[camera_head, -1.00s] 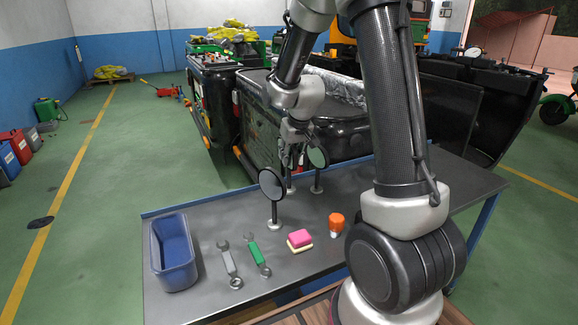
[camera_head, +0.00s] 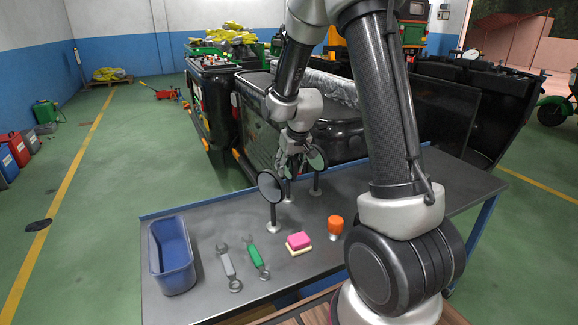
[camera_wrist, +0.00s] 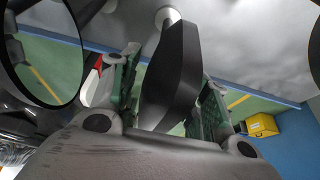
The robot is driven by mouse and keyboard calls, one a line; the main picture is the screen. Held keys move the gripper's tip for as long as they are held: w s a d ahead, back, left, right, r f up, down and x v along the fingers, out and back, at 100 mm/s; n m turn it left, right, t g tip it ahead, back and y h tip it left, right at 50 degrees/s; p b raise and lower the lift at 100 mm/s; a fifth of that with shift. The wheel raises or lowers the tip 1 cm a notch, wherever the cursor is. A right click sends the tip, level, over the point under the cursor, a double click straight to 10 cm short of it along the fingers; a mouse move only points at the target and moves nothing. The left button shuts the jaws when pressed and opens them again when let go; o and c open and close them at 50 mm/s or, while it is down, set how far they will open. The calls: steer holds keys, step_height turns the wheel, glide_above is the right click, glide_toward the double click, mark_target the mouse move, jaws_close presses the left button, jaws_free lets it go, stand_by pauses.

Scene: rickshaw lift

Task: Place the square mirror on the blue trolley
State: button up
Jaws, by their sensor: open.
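Three mirrors on stands are on the grey table (camera_head: 330,255). A round mirror (camera_head: 271,186) is at the front left and another rounded mirror (camera_head: 317,160) at the back right. Between them is a third stand (camera_head: 289,192), whose head is mostly hidden by my gripper (camera_head: 291,166). In the wrist view, a dark, angular mirror back (camera_wrist: 172,75) is between the two open fingers of my gripper (camera_wrist: 170,95), with gaps on both sides. Whether this is the square mirror I cannot tell for sure. No separate blue trolley can be made out; the table has blue edges and legs.
A blue bin (camera_head: 172,255), a wrench (camera_head: 229,266), a green-handled wrench (camera_head: 256,257), a pink and yellow sponge (camera_head: 299,243) and an orange-topped item (camera_head: 335,225) lie on the table. A black vehicle body stands behind.

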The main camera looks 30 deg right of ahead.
steer(key=v, duration=1.1)
steer(key=shift+s+r, duration=0.2)
steer(key=shift+r, duration=0.15)
steer(key=s+r, duration=0.4)
steer(key=s, duration=0.9)
steer(key=s+r, duration=0.4)
steer(key=s, duration=0.9)
steer(key=shift+s+a+r, duration=0.25)
steer(key=shift+s+a, duration=0.05)
steer(key=shift+s, duration=0.1)
